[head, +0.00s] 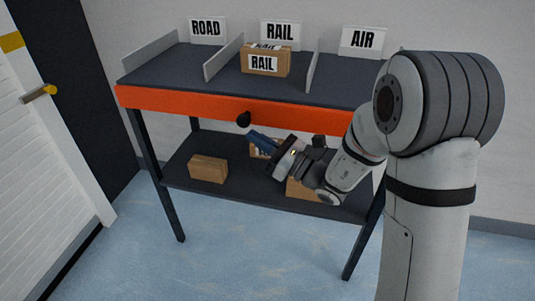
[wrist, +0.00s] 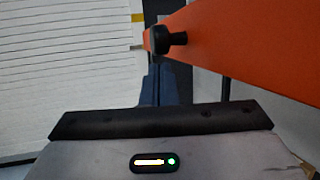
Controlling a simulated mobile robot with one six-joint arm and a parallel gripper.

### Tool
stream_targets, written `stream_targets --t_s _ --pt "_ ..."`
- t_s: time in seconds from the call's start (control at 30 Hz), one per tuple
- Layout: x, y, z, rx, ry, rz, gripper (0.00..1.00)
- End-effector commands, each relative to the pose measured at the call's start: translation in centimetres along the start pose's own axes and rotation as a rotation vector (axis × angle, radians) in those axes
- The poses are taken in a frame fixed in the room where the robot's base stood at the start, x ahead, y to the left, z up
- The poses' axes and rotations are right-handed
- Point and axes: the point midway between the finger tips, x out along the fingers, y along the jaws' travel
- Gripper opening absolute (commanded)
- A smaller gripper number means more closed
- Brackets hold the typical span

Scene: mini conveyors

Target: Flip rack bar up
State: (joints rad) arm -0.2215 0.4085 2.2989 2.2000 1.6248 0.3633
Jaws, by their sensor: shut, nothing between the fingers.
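The rack bar (head: 185,103) is a long orange board along the front edge of the rack's upper shelf. In the wrist view the orange bar (wrist: 245,45) runs along the upper right. A black knob (head: 243,119) sticks out of its front, and it also shows in the wrist view (wrist: 168,43). My gripper (head: 254,136) is shut and empty, with its blue fingers just below and slightly right of the knob. In the wrist view the shut fingers (wrist: 158,80) point towards the knob's underside. I cannot tell whether they touch it.
The upper shelf (head: 180,68) has upright dividers, ROAD, RAIL and AIR signs, and a RAIL box (head: 266,60) in the middle bay. The lower shelf holds brown boxes, one at left (head: 208,168). A white door with a handle (head: 40,93) stands at left.

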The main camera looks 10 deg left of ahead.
Motion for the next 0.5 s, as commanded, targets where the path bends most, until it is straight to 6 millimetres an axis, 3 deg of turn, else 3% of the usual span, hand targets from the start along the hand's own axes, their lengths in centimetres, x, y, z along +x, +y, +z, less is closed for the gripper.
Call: stream_targets --t_s 0.5 --pt "0.57 0.05 0.68 0.001 0.000 0.001 0.00"
